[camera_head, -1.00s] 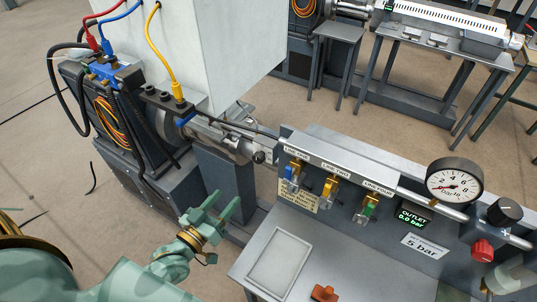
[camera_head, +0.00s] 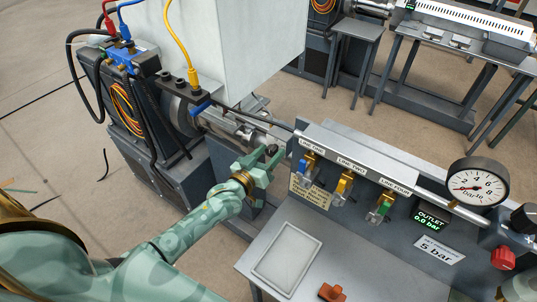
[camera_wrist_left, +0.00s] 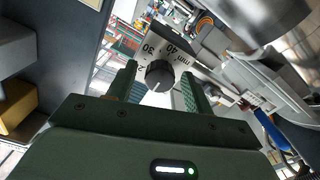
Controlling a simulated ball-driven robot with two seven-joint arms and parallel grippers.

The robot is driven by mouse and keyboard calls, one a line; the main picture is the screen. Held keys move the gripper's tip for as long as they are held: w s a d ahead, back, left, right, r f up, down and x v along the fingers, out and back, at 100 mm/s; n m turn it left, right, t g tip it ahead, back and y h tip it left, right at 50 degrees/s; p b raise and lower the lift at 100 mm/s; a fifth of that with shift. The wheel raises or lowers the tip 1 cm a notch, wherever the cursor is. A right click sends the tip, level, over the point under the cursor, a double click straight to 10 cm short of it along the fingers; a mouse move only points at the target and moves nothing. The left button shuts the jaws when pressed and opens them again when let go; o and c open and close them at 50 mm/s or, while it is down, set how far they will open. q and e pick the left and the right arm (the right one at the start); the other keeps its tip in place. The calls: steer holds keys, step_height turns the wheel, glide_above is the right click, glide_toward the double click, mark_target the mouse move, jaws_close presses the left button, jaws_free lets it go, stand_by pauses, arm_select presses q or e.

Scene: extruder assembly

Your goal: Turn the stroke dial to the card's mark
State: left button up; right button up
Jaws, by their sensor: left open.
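The pointer slants down-left in the left wrist view. My left gripper (camera_head: 273,153) is open at the machine's end, left of the bench. In the left wrist view its two fingers (camera_wrist_left: 158,88) stand on either side of the dial, with gaps visible; I cannot tell whether the tips reach around it. In the head view the fingers mostly hide the dial. A cream card (camera_head: 309,192) hangs on the panel; its print is too small to read.
The grey bench holds a shallow tray (camera_head: 287,258) and an orange part (camera_head: 332,292). Its panel carries several coloured valves (camera_head: 344,186), a gauge (camera_head: 478,184), a 0.0 bar display (camera_head: 431,219) and a 5 bar label (camera_head: 439,249). A yellow cable (camera_head: 181,42) hangs above the machine.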

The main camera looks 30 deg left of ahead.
arm_select(q)
steer(key=c, duration=1)
